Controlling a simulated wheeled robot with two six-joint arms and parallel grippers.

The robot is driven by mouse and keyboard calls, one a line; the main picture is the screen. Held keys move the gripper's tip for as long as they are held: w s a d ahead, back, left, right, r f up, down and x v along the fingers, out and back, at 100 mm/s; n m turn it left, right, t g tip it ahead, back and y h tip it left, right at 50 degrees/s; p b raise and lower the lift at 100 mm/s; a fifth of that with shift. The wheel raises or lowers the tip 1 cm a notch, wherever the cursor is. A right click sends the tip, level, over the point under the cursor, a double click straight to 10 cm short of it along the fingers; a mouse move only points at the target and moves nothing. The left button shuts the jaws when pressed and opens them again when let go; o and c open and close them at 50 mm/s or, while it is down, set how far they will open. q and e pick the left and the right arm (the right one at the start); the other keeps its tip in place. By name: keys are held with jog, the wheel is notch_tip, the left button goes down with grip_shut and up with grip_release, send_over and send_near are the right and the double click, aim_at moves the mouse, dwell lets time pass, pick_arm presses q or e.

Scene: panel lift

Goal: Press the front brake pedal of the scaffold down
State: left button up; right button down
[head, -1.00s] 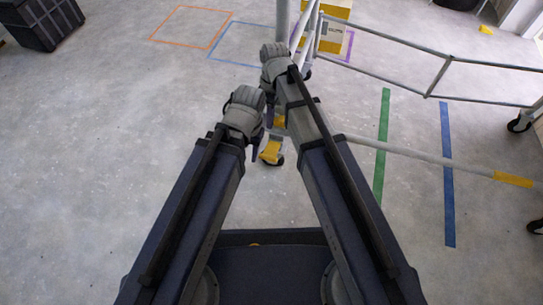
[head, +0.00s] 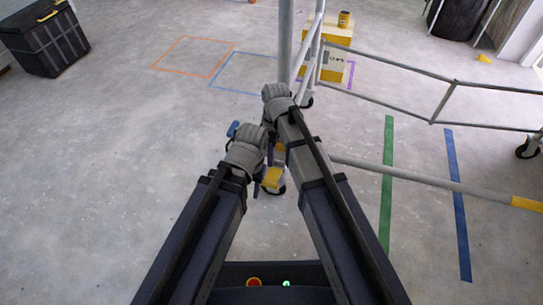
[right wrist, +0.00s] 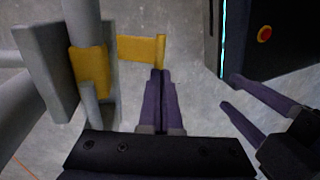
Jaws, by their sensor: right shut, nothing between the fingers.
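The front brake pedal is a yellow plate (right wrist: 138,48) at the scaffold's near caster; it also shows in the head view (head: 272,177) just past the grippers. My right gripper (right wrist: 160,74) is shut and empty, its fingertips at the pedal's near right edge in the right wrist view. I cannot tell whether they touch it. In the head view the right gripper (head: 279,152) is mostly hidden behind its own wrist. My left gripper (head: 246,148) is open and empty, to the left of the pedal; its spread fingers also show in the right wrist view (right wrist: 232,92).
The scaffold's grey upright (head: 285,45) stands just beyond the right wrist, with a low tube (head: 420,180) running right. A yellow box (head: 335,62) lies behind it. A black crate (head: 45,38) is far left. The floor at left is clear.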

aim_at(269, 183)
jog(key=f+b, duration=0.2)
jog(key=s+f+b, duration=0.1)
jog(key=f+b, duration=0.4)
jog(key=f, duration=0.1)
jog(key=shift+s+a+f, duration=0.2)
jog(key=shift+s+a, duration=0.1)
pick_arm(q)
notch_tip(269, 183, down, 8)
jog(key=shift+f, duration=0.15)
